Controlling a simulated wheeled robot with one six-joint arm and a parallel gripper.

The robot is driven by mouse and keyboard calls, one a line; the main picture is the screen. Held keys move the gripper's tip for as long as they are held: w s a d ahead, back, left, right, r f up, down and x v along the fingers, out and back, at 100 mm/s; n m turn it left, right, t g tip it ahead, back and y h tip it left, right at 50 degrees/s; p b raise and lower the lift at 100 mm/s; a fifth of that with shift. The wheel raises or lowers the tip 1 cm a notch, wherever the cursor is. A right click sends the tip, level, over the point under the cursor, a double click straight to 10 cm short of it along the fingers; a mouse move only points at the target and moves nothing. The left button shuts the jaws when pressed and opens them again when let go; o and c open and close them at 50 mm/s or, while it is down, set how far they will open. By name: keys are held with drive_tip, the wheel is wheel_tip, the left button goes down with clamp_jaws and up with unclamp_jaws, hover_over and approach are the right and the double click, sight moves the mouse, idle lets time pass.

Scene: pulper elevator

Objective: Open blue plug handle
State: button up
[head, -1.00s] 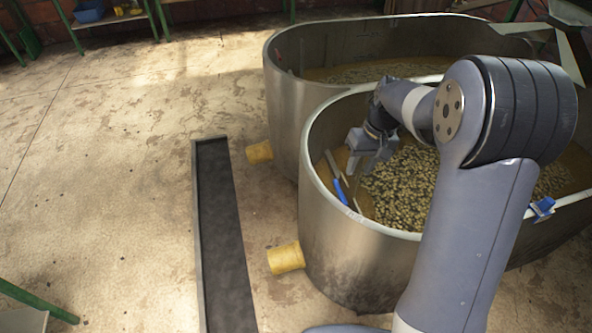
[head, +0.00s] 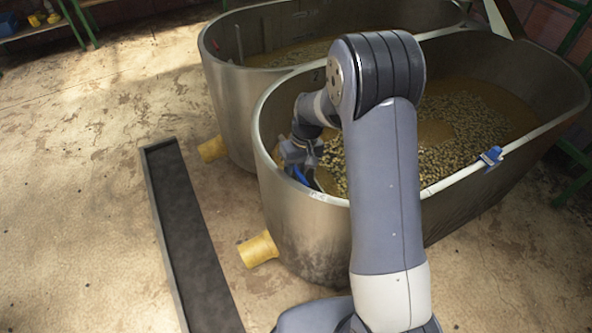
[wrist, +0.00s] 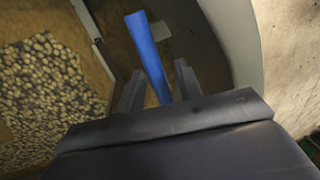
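The blue plug handle (head: 300,175) is a slim blue bar inside the near metal tank (head: 315,222), close to its left inner wall. In the wrist view the blue plug handle (wrist: 148,55) runs between the two fingers of my gripper (wrist: 158,72). The fingers are apart, with gaps showing beside the bar, so my gripper is open around it. In the head view my gripper (head: 302,155) is low inside the tank, right at the handle, and partly hides it. The lower end of the handle is hidden.
The tank holds coffee beans (head: 465,125) in brownish liquid. A blue clip-like piece (head: 490,157) sits on the tank's near rim. A second tank (head: 232,105) stands behind. Yellow pipe stubs (head: 258,249) stick out at the left, near a dark floor channel (head: 190,235).

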clamp_jaws()
idle(0.4)
